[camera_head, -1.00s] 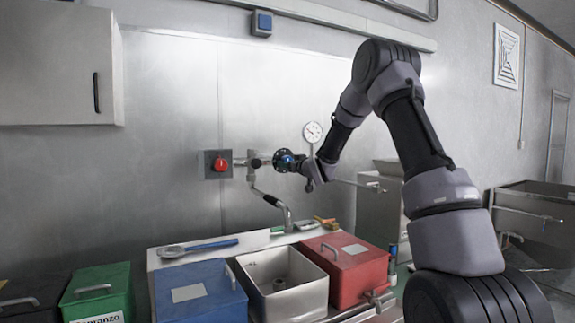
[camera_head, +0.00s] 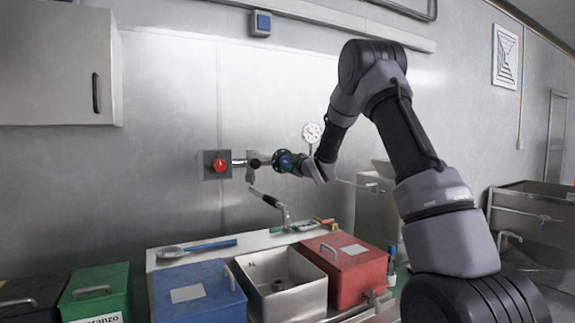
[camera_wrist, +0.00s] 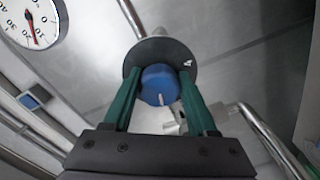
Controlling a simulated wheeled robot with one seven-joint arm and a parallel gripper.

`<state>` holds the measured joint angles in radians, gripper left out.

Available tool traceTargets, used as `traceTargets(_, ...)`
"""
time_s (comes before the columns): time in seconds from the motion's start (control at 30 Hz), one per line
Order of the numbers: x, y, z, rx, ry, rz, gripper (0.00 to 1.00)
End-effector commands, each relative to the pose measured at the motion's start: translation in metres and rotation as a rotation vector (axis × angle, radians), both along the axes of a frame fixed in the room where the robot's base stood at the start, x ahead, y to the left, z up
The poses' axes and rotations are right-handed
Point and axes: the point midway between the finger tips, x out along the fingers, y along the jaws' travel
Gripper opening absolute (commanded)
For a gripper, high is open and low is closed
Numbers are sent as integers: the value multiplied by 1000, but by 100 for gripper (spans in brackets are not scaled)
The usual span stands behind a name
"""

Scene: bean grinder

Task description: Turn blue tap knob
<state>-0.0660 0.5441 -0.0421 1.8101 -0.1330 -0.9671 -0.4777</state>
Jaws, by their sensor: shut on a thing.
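The blue tap knob (camera_wrist: 158,84) sits in front of a dark round disc (camera_wrist: 176,54) on the wall pipe in the wrist view. A small white mark points down on its face. My gripper (camera_wrist: 160,88) is around it, with one green finger on each side, shut on the knob. In the head view the knob (camera_head: 286,161) is a small blue spot beside the dark disc, and my gripper (camera_head: 296,164) meets it from the right, partly hiding it.
A red knob (camera_head: 219,165) on a grey box is left of the tap. A pressure gauge (camera_head: 312,132) stands just above my gripper. Below are a bent spout (camera_head: 268,199), a steel sink (camera_head: 282,284), a blue box (camera_head: 198,293) and a red box (camera_head: 346,266).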

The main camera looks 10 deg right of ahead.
Motion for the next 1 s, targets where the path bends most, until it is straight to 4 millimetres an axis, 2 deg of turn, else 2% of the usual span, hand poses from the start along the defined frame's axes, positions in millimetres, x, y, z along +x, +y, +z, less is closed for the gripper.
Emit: traceTargets(1.0,0,1,3,-913,-295,2,2)
